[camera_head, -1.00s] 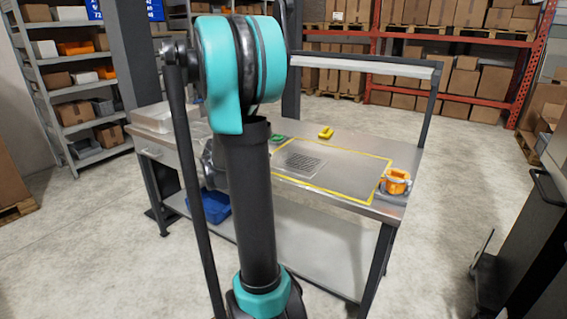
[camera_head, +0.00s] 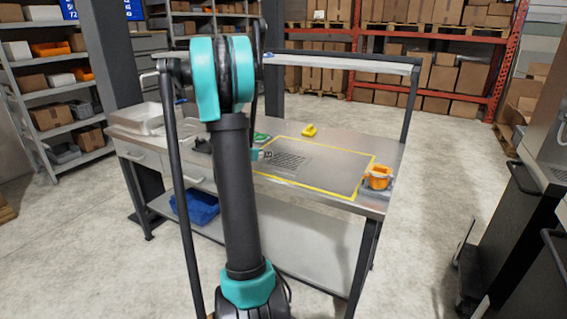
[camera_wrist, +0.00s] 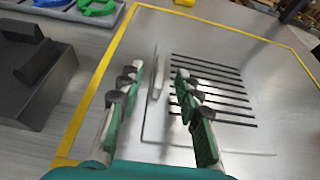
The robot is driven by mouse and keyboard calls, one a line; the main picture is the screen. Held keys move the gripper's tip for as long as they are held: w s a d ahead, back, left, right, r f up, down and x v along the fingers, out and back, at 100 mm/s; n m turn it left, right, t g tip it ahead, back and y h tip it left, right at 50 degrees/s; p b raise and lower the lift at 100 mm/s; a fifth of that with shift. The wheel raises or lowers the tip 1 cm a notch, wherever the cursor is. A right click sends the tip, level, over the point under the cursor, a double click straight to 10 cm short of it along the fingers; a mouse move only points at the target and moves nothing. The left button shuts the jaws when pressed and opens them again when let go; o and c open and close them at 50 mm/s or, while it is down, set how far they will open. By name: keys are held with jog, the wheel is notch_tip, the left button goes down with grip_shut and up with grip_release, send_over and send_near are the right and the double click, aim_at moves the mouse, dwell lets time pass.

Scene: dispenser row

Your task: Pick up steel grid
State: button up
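The steel grid (camera_head: 288,163) is a flat grey plate with dark slots, lying on the workbench inside a yellow outline. In the wrist view the slotted steel grid (camera_wrist: 235,108) lies ahead and to the right of centre. A thin upright grey tab (camera_wrist: 157,82) stands at its left side. My gripper (camera_wrist: 158,73) is open, with green-padded fingers on either side of the tab in the picture. I cannot tell whether either finger touches it. In the head view my gripper (camera_head: 264,155) is at the grid's left end, partly hidden by my arm.
A yellow item (camera_head: 309,130) lies behind the grid and an orange item (camera_head: 377,177) stands at the bench's right end.

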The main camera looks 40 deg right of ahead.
jog(key=x, duration=0.4)
jog(key=shift+r, duration=0.15)
grip_shut()
